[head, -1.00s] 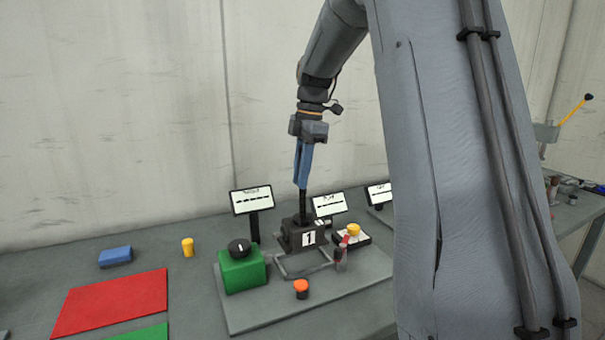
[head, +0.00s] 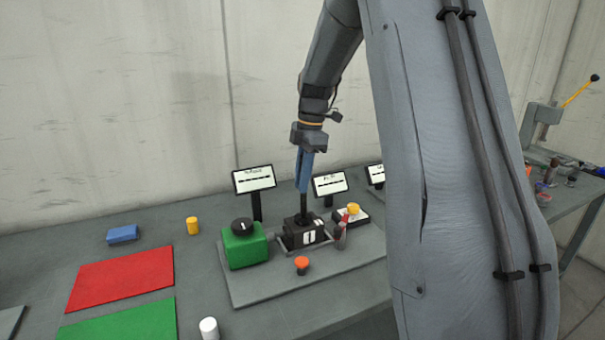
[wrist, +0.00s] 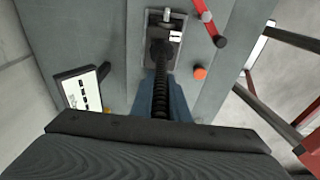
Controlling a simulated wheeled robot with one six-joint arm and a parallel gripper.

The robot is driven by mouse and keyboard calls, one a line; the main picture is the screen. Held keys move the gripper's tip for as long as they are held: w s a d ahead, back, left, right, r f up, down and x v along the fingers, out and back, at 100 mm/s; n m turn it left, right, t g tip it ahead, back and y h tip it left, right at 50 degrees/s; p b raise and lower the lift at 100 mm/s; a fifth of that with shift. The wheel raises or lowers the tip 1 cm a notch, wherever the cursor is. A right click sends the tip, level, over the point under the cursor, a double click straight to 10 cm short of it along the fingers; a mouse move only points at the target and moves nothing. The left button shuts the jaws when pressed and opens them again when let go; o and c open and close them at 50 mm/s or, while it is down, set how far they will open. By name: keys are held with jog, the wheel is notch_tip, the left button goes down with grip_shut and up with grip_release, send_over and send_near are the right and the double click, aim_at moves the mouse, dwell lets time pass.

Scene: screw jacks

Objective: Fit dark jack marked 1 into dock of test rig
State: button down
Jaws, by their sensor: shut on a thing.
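The dark jack marked 1 (head: 304,233) stands upright in the head view, its black screw rising from the top. My gripper (head: 303,188) has its blue fingers shut on that screw, above the jack's body. The grey dock frame (head: 326,242) of the test rig shows around the jack's base. In the wrist view, the jack's body (wrist: 160,52) lies within the dock frame's outline (wrist: 179,40), with the screw between my fingers. I cannot tell whether the base is fully down in the dock.
The rig's grey plate (head: 265,291) carries a green box (head: 244,250) with a black knob, an orange button (head: 302,263), a red-handled lever (head: 341,232) and a yellow button (head: 353,209). Screens stand behind. Red (head: 120,277) and green mats and a white cylinder (head: 209,328) lie left.

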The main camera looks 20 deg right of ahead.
jog(key=shift+w+r, duration=0.1)
jog(key=c, duration=1.7)
grip_release()
jog(key=r+b, duration=0.1)
jog(key=r, duration=0.3)
jog(key=d+r+b, duration=0.1)
jog(key=r, duration=0.3)
jog(key=r+b, duration=0.1)
jog(key=r, duration=0.2)
jog(key=shift+d+r+b, duration=0.35)
jog(key=shift+d+r, duration=0.05)
